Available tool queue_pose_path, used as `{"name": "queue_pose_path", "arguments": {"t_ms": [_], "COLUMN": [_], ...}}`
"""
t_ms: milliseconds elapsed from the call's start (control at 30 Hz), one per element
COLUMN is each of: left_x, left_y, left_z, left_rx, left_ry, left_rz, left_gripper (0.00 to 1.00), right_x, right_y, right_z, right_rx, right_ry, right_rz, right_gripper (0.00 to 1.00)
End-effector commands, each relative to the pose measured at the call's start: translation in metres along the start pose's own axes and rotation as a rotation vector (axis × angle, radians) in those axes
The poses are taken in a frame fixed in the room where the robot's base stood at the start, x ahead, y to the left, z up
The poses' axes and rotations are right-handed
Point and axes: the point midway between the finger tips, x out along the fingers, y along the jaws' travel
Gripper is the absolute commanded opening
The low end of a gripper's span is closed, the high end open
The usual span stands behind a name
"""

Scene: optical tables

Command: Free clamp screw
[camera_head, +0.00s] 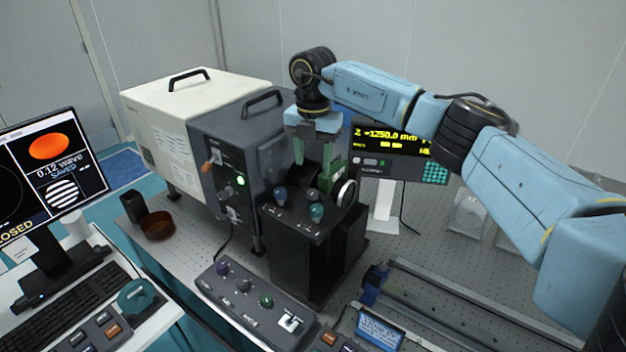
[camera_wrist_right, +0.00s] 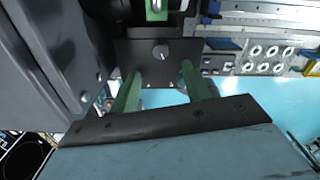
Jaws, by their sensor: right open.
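A small grey round knob with a pale mark (camera_wrist_right: 160,52), which may be the clamp screw, sits on a dark block in the right wrist view. My right gripper (camera_head: 312,167) points down over the black stand in the head view, its green fingers apart. In the wrist view the right gripper (camera_wrist_right: 161,72) has its two fingers on either side of the knob, with nothing visibly held. Whether the tips reach the knob's depth is unclear. A green part with a round dial (camera_head: 345,193) stands beside the fingers. My left gripper is not in view.
A dark instrument box (camera_head: 215,150) is close on the left. A readout (camera_head: 400,150) stands behind. A control box (camera_head: 250,303) and a rail (camera_head: 455,300) lie in front.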

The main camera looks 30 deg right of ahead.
Motion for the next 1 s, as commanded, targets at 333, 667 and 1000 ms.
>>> {"name": "queue_pose_path", "arguments": {"t_ms": [333,667,1000], "left_x": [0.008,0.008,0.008], "left_y": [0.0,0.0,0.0], "left_z": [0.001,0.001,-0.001], "left_rx": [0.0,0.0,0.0], "left_ry": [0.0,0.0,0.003], "left_rz": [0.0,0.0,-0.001], "left_gripper": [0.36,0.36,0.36], "right_x": [-0.047,-0.05,-0.049], "right_y": [0.0,0.0,0.0], "right_z": [0.0,0.0,0.0], "right_rx": [0.001,0.001,0.001], "right_ry": [0.0,0.001,0.0], "right_rz": [0.001,0.0,0.0], "right_gripper": [0.48,0.48,0.48]}}
